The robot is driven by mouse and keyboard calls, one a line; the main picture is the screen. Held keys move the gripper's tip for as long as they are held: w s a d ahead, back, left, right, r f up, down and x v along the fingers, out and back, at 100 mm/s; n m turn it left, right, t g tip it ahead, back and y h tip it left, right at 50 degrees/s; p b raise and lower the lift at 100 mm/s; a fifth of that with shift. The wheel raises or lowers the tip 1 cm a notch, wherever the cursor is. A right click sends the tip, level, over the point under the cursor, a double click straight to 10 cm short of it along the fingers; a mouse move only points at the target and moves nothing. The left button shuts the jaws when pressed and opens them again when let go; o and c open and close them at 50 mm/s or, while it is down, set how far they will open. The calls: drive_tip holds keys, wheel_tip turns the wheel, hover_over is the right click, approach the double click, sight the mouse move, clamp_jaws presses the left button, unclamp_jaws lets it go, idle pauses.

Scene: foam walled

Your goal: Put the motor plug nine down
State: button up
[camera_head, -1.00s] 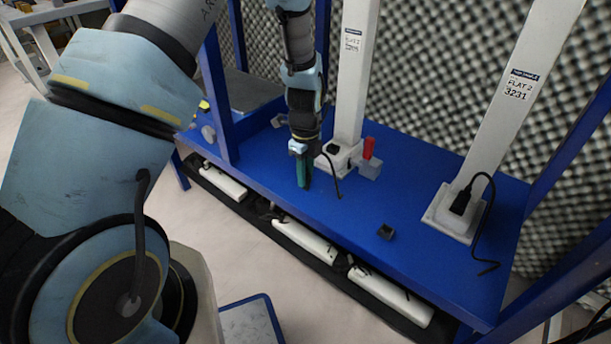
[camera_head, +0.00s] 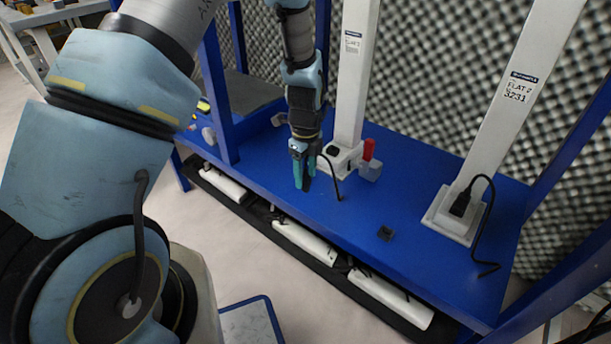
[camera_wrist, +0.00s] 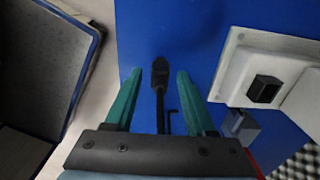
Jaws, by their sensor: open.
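My gripper (camera_head: 303,184) has teal fingers and points down over the blue table, left of the middle white post. In the wrist view my gripper (camera_wrist: 160,73) is open, with a gap on both sides of a black plug (camera_wrist: 160,70). The plug lies between the fingertips, apart from both, and appears to be on the blue surface. Its dark cable (camera_wrist: 160,115) runs back toward the gripper's palm. In the head view the plug is mostly hidden by the fingers, and a thin black cable (camera_head: 333,178) curves down beside them.
The middle post's white base (camera_head: 342,157) has a black socket piece (camera_wrist: 265,90) and stands right of my gripper. A red-and-grey part (camera_head: 369,160) is beside it.

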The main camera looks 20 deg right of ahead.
wheel_tip(320, 180, up, 11)
drive_tip(key=shift+r+p, duration=0.1)
drive_tip(key=shift+p, duration=0.85)
drive_tip(key=w+a+r+n, duration=0.1)
drive_tip(key=a+r+n, duration=0.2)
drive_tip(key=a+n, duration=0.35)
drive_tip(key=w+a+r+n, duration=0.1)
drive_tip(key=a+r+n, duration=0.2)
drive_tip(key=a+n, duration=0.4)
drive_tip(key=s+a+r+n, duration=0.2)
drive_tip(key=s+a+n, duration=0.1)
drive_tip(key=a+n, duration=0.5)
drive_tip(key=s+a+r+n+t, duration=0.1)
drive_tip(key=s+a+r+n, duration=0.1)
drive_tip(key=a+n, duration=0.5)
drive_tip(key=shift+s+a+r+n+t, duration=0.3)
drive_tip(key=shift+s+a, duration=0.2)
drive_tip(key=shift+a, duration=0.4)
wheel_tip(320, 180, up, 24)
drive_tip(key=p, duration=2.3)
drive_tip(key=shift+f+p, duration=0.2)
drive_tip(key=shift+p, duration=0.1)
